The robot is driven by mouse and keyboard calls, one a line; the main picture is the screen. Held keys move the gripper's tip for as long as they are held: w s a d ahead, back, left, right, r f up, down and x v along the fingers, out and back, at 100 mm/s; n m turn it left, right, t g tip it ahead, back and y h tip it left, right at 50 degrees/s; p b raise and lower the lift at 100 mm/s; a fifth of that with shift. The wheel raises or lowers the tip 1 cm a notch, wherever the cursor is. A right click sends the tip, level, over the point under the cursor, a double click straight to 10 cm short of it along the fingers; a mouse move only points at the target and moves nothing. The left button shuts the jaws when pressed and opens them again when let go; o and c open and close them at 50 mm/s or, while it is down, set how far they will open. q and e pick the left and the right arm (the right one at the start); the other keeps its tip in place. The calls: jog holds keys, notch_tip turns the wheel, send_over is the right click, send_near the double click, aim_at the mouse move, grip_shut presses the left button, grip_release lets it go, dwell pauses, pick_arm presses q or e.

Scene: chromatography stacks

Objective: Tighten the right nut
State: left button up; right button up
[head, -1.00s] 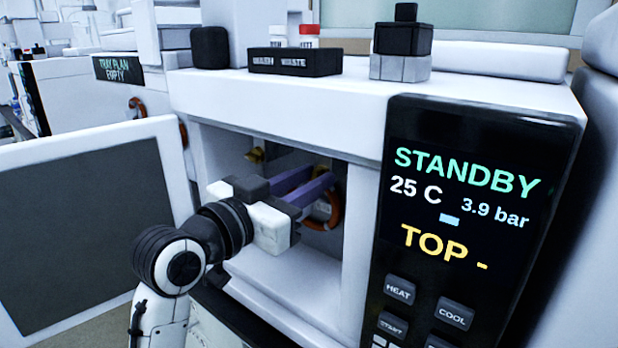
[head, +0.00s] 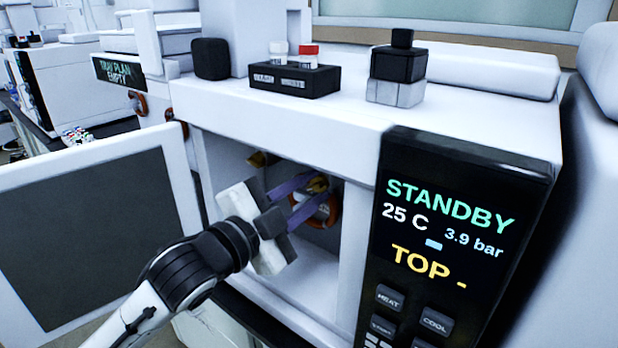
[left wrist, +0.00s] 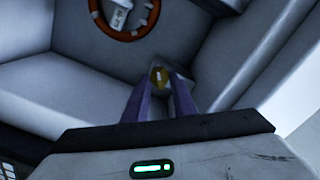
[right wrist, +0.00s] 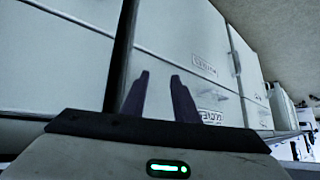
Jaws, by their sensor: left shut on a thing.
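The right nut (head: 317,183) is a small brass piece inside the open oven compartment of the instrument. My left gripper (head: 312,191) reaches in from the front, with its purple fingers shut on this nut. The left wrist view shows the nut (left wrist: 159,76) between the fingertips of the left gripper (left wrist: 158,82). A second brass nut (head: 262,159) sits further left in the compartment, apart from the fingers. My right gripper (right wrist: 159,76) shows only in its wrist view; its fingers stand apart with nothing between them.
An orange-brown coil (head: 322,212) hangs just behind and below the fingers. The open door (head: 95,225) stands to the left. The control panel (head: 440,240) reads STANDBY, 25 C, 3.9 bar and TOP -. Pale cabinets (right wrist: 180,50) face the right wrist camera.

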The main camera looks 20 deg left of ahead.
pick_arm(q)
jog(key=shift+r+m+p, duration=0.1)
jog(key=shift+m+p, duration=0.2)
jog(key=shift+m, duration=0.2)
jog(key=m+p, duration=0.2)
jog(key=m, duration=0.1)
jog(key=shift+f+m+p, duration=0.2)
jog(key=shift+m+p, duration=0.55)
jog(key=shift+m, duration=0.55)
jog(key=o, duration=0.7)
